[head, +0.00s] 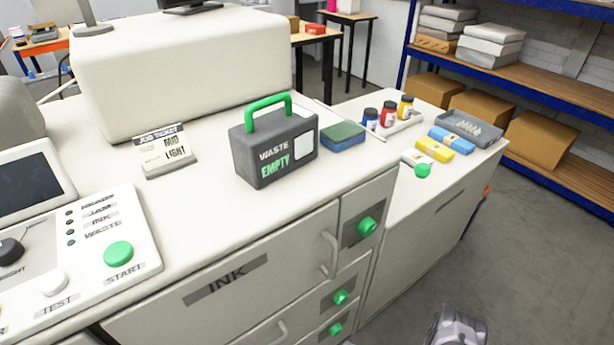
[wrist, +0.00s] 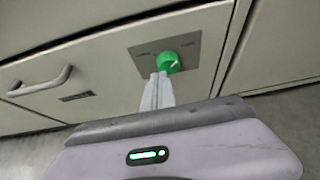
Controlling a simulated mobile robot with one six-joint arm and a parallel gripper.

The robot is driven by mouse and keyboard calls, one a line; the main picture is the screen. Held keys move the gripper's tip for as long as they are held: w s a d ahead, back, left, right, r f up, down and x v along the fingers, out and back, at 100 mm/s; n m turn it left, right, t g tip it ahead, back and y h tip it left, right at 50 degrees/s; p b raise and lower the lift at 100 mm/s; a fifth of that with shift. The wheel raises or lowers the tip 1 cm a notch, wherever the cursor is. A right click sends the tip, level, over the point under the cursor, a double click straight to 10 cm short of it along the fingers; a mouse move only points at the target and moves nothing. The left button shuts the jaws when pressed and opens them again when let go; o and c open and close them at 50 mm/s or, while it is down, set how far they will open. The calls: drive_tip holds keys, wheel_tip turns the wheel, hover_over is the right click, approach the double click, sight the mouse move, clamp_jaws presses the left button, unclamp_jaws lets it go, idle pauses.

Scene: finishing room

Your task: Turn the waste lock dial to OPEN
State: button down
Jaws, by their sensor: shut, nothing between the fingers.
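In the wrist view a round green dial (wrist: 167,62) with a small pale mark sits on a grey plate (wrist: 200,50) on a pale cabinet front. My gripper (wrist: 161,76) is shut and empty. Its fingertips are right at the dial's lower edge in the picture; I cannot tell whether they touch it. The plate's lettering is too blurred to read. In the head view green dials sit on the cabinet front: an upper one (head: 367,227), a middle one (head: 341,297) and a lower one (head: 335,328). I cannot tell which of them the wrist view shows.
A drawer handle (wrist: 40,82) and a small dark label (wrist: 76,97) are left of the dial. In the head view a grey box marked WASTE EMPTY (head: 274,145) with a green handle stands on the countertop. Grey floor (head: 540,240) is open at the right.

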sight(336, 330)
drive_tip(key=w, duration=0.2)
drive_tip(key=w+b, duration=0.1)
drive_tip(key=w, duration=0.1)
drive_tip(key=w+a, duration=0.1)
drive_tip(key=w, duration=0.2)
drive_tip(key=shift+f, duration=0.25)
drive_tip(key=shift+s, duration=0.1)
drive_tip(key=shift+s+f, duration=0.1)
drive_tip(key=shift+f, duration=0.05)
idle(0.4)
drive_tip(key=shift+s+a, duration=0.3)
drive_tip(key=shift+a, duration=0.2)
drive_tip(key=shift+s+a, duration=0.2)
drive_tip(key=shift+a, duration=0.05)
drive_tip(key=shift+s+a, duration=0.1)
drive_tip(key=shift+a, duration=0.1)
